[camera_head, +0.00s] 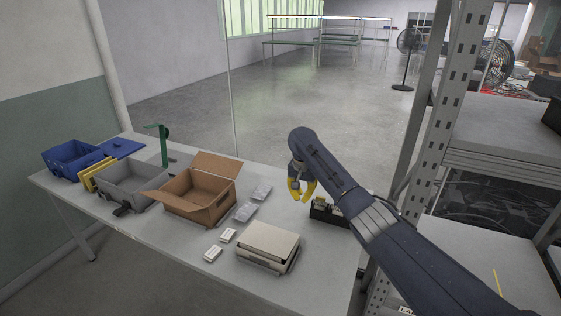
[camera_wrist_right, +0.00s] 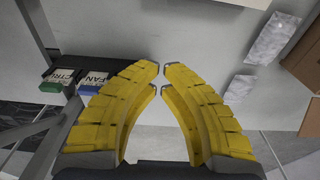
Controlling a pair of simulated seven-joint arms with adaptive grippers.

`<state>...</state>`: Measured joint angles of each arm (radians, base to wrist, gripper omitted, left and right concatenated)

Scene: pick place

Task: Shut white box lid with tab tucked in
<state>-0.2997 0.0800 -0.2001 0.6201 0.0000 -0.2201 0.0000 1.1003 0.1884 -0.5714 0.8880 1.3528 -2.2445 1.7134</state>
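The white box (camera_head: 268,243) sits on the table near its front right. Its pale lid panel lies over the top, and a dark gap shows at the right side. I cannot make out the tab or whether it is tucked in. My right gripper (camera_head: 300,197) is in the air beyond the box, apart from it. In the right wrist view its yellow fingers (camera_wrist_right: 160,78) curve inward until their tips almost meet, with nothing between them. My left gripper is in no view.
A black bin (camera_head: 328,213) with small labelled boxes stands right of the white box. An open cardboard box (camera_head: 194,210), bubble-wrap packs (camera_head: 253,202) and small white packs (camera_head: 220,245) lie left of it. A grey crate (camera_head: 128,187) is farther left. A metal shelf (camera_head: 490,150) stands right.

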